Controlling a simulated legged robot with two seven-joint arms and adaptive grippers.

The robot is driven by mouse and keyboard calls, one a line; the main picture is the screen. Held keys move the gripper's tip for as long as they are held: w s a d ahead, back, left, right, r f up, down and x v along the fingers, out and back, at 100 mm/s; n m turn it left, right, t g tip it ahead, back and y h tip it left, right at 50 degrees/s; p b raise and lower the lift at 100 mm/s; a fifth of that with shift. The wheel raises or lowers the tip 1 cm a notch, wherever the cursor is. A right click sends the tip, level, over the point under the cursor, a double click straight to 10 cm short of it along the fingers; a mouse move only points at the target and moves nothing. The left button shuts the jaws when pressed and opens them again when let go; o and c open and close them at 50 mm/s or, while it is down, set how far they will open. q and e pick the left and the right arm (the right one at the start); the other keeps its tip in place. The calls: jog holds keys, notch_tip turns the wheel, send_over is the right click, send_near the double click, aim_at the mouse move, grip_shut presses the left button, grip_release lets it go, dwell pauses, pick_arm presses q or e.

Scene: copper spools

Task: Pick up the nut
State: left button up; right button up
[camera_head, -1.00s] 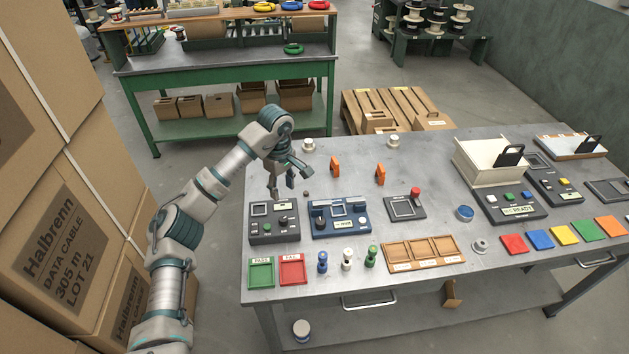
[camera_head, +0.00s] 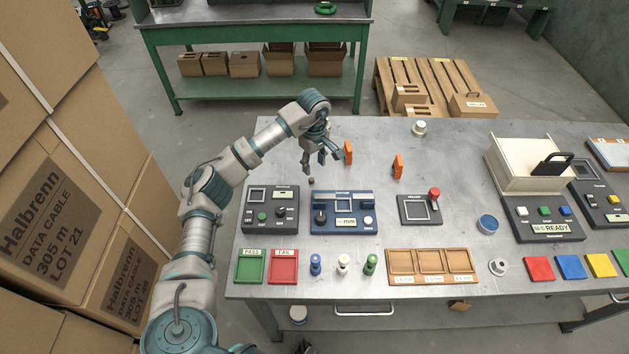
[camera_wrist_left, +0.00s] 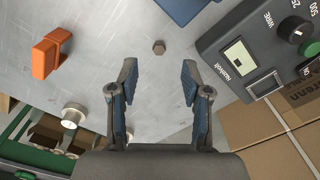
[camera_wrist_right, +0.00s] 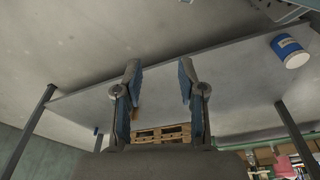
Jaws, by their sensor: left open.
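The nut is a small brown hex piece (camera_head: 311,180) lying on the grey workbench (camera_head: 370,170), behind the gap between two panel devices. In the left wrist view the nut (camera_wrist_left: 158,47) lies just past my open fingertips, roughly centred between them. My left gripper (camera_head: 320,158) is open and empty, pointing down above the bench close to the nut. It also shows in the left wrist view (camera_wrist_left: 158,78). My right gripper (camera_wrist_right: 159,72) shows only in its own wrist view, with its fingers apart and nothing between them.
A black panel (camera_head: 271,210) and a blue panel (camera_head: 342,212) stand in front of the nut. Orange pieces (camera_head: 398,166) stand upright to its right; one (camera_wrist_left: 45,58) shows in the left wrist view. Green and red trays (camera_head: 250,267) lie at the front edge. Stacked cartons (camera_head: 50,220) rise at left.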

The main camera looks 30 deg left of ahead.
aim_at(312, 179)
pick_arm(q)
jog(key=shift+f, duration=0.9)
jog(key=shift+s+a+f, duration=0.15)
jog(key=shift+a+f, duration=0.4)
jog(key=shift+f, duration=0.25)
jog(key=f, duration=0.4)
jog(key=shift+w+d+f+b, duration=0.15)
jog(key=shift+w+f+b, duration=0.15)
jog(key=shift+w, duration=0.05)
jog(key=shift+d, duration=0.1)
jog(key=shift+c, duration=0.5)
jog(key=c, duration=0.8)
jog(key=shift+a, duration=0.25)
grip_shut()
pick_arm(e)
jog(key=shift+a+r, duration=0.15)
jog(key=shift+r, duration=0.4)
jog(key=shift+a+r, duration=0.15)
jog(key=shift+r, duration=0.35)
